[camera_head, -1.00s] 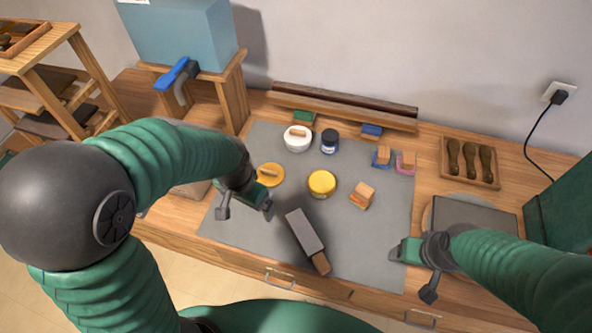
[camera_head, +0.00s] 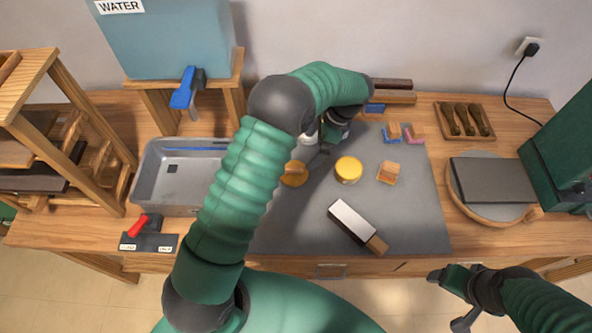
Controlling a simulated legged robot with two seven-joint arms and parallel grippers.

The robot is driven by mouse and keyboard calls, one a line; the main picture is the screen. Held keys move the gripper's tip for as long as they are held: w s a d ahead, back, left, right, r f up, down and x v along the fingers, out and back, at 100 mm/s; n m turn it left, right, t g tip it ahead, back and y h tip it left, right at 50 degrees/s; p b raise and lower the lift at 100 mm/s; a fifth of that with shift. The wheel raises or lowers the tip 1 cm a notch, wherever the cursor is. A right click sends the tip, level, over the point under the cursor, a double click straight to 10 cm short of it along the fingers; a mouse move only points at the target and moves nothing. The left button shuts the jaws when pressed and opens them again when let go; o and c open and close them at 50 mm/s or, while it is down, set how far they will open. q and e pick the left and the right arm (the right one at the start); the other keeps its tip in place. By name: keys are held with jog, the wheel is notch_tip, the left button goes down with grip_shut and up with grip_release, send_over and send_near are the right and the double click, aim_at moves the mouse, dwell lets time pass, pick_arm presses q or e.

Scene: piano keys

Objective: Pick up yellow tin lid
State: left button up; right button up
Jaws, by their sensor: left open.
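The yellow tin lid (camera_head: 293,176), a round disc with a wooden handle, lies flat on the grey mat, in shadow. A yellow tin (camera_head: 349,169) stands to its right. My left gripper (camera_head: 324,146) is open, beyond and to the right of the lid, and apart from it. It is close to a white tin (camera_head: 309,138) that my arm partly hides. My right gripper (camera_head: 450,298) is open and empty in front of the table's front edge, at the lower right.
A block with a wooden handle (camera_head: 352,222) and wood-backed brushes (camera_head: 389,172) lie on the grey mat (camera_head: 420,215). A grey basin (camera_head: 165,180) is at left under a water tank (camera_head: 165,40). A round board with a dark slab (camera_head: 490,180) is at right.

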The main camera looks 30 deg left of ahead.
pick_arm(q)
send_over(294, 168)
jog(key=w+d, duration=0.2)
jog(key=d, duration=0.1)
notch_tip(294, 168, down, 6)
jog(key=shift+s+d+r, duration=0.1)
jog(key=shift+s, duration=0.05)
jog(key=x, duration=0.2)
jog(key=a+p+x, duration=0.1)
jog(key=x, duration=0.4)
jog(key=shift+s+a+r+p, duration=0.15)
jog(key=shift+r+p, duration=0.1)
jog(key=shift+p, duration=0.15)
jog(key=shift+f, duration=0.3)
jog(key=shift+d, duration=0.4)
jog(key=shift+r, duration=0.1)
jog(key=shift+c, duration=0.9)
jog(key=shift+d, duration=0.1)
jog(key=shift+c, duration=1.1)
jog(key=shift+a, duration=0.3)
jog(key=c, duration=0.7)
pick_arm(e)
jog(key=shift+d+r, duration=0.3)
jog(key=shift+r, duration=0.6)
